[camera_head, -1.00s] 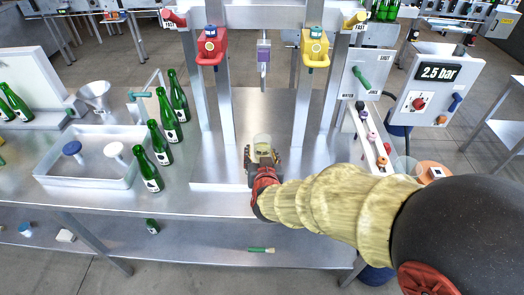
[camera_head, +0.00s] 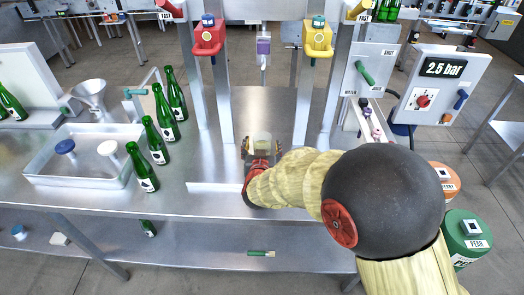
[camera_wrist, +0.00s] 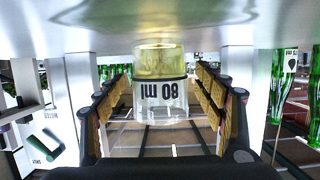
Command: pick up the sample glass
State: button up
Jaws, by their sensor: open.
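The sample glass (camera_wrist: 160,85) is a small clear cup with yellowish contents, marked "80 ml". In the wrist view it appears upside down, between the two spread fingers of my gripper (camera_wrist: 162,100). Clear gaps show between the glass and the fingers on both sides. In the head view the glass (camera_head: 262,142) stands on the steel table, just beyond my gripper (camera_head: 261,152). My gripper is open and low over the table. My arm hides part of the table to the right.
A steel frame with a red head (camera_head: 207,40) and a yellow head (camera_head: 318,40) stands behind the glass. Green bottles (camera_head: 153,140) and a steel tray (camera_head: 85,183) are to the left. A control box (camera_head: 440,88) reading "2.5 bar" stands at right.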

jog(key=shift+w, duration=0.1)
jog(key=shift+c, duration=1.1)
jog(key=c, duration=1.1)
jog(key=shift+c, duration=1)
jog(key=shift+r, duration=0.15)
